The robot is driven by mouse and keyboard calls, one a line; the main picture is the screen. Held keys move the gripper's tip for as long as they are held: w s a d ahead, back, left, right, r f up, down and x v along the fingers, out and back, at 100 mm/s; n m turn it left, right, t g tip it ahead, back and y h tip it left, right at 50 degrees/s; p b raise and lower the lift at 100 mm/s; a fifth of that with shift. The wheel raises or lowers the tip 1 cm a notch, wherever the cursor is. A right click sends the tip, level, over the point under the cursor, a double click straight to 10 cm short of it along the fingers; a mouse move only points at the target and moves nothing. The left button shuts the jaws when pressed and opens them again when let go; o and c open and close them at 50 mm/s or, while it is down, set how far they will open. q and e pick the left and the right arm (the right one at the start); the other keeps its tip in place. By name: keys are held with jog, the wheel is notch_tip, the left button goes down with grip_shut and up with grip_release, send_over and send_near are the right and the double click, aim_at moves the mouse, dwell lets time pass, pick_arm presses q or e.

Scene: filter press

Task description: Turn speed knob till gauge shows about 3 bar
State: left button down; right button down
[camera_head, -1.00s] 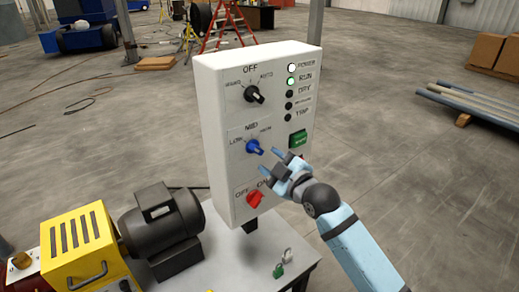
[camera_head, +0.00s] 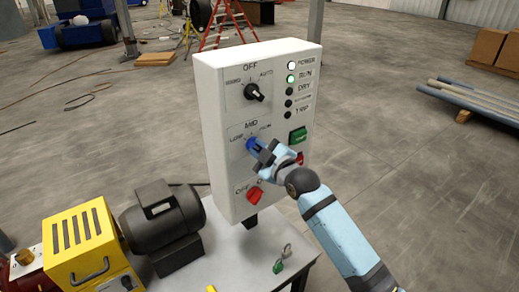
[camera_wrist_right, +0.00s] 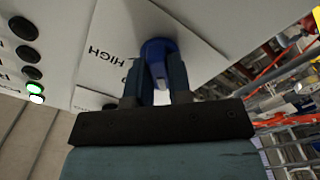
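The blue speed knob (camera_head: 251,145) sits in the middle of the white control panel's front, under the word MID with LOW at its left. My right gripper (camera_head: 262,149) is at the knob and covers part of it and its label. In the right wrist view the two fingers (camera_wrist_right: 160,88) lie close together on either side of the blue knob (camera_wrist_right: 158,48), seemingly shut on its grip; HIGH shows beside it. No pressure gauge can be made out in these views. My left gripper is out of view.
The panel (camera_head: 225,110) also bears a black selector (camera_head: 254,92), a green button (camera_head: 298,136), a red button partly behind my gripper and a red switch (camera_head: 254,195). The POWER and RUN lamps are lit. A motor (camera_head: 160,222) and yellow housing (camera_head: 90,245) stand left.

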jog(key=shift+m+p, duration=0.3)
jog(key=shift+m, duration=0.1)
jog(key=m+p, duration=0.1)
jog(key=m, duration=0.2)
jog(key=shift+r+m+p, duration=0.1)
jog(key=shift+m+p, duration=0.25)
jog(key=shift+m, duration=0.05)
jog(key=shift+m+p, duration=0.45)
jog(key=shift+m, duration=0.65)
jog(key=shift+m+p, duration=0.3)
jog(key=shift+m, duration=0.7)
jog(key=c, duration=1)
grip_release()
jog(key=shift+c, duration=0.2)
